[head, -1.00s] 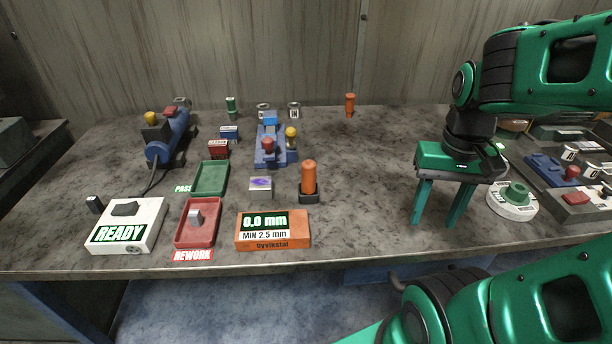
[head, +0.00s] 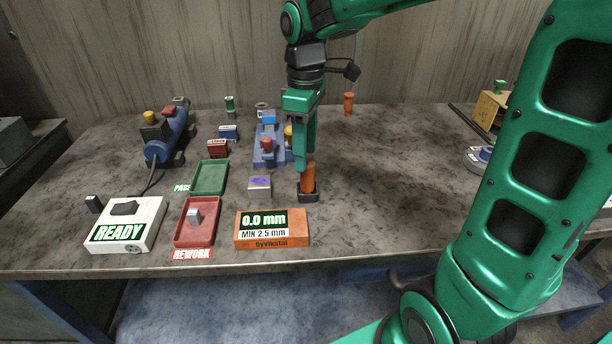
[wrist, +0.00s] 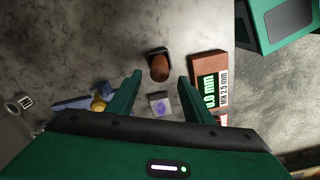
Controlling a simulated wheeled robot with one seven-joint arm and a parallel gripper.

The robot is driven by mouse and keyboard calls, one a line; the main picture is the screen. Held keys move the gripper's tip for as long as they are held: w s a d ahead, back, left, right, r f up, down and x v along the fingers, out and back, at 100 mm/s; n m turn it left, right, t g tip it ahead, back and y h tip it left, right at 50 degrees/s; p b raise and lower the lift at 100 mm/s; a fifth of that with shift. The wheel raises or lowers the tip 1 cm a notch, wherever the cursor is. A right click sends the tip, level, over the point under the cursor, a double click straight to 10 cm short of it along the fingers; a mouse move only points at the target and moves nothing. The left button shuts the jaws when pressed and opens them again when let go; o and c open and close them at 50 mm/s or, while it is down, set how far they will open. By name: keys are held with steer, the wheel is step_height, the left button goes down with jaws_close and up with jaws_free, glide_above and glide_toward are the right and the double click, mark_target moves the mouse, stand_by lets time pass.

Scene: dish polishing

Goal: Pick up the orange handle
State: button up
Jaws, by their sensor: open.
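An orange handle (head: 308,176) stands upright in a small dark holder (head: 308,194) on the bench, behind the right end of the orange gauge block. My gripper (head: 305,160) points down at the handle, its fingers partly hiding the handle's upper part in the head view. In the wrist view my gripper (wrist: 157,92) is open, and the handle (wrist: 159,70) shows beyond and between the fingertips, with nothing held. Another orange handle-like piece (head: 348,104) stands at the back of the bench.
The orange gauge block (head: 272,242) reading 0.0 mm lies in front of the holder. A small block with a purple top (head: 259,188) is just left. A blue fixture (head: 266,152) with knobs stands behind.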

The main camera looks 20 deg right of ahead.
mark_target(307, 175)
steer(key=shift+s+d+f, duration=0.1)
steer(key=shift+f, duration=1.85)
steer(key=shift+d+f, duration=0.1)
steer(key=shift+f, duration=1.8)
steer(key=shift+c, duration=0.5)
jaws_close()
steer(key=shift+r, duration=0.1)
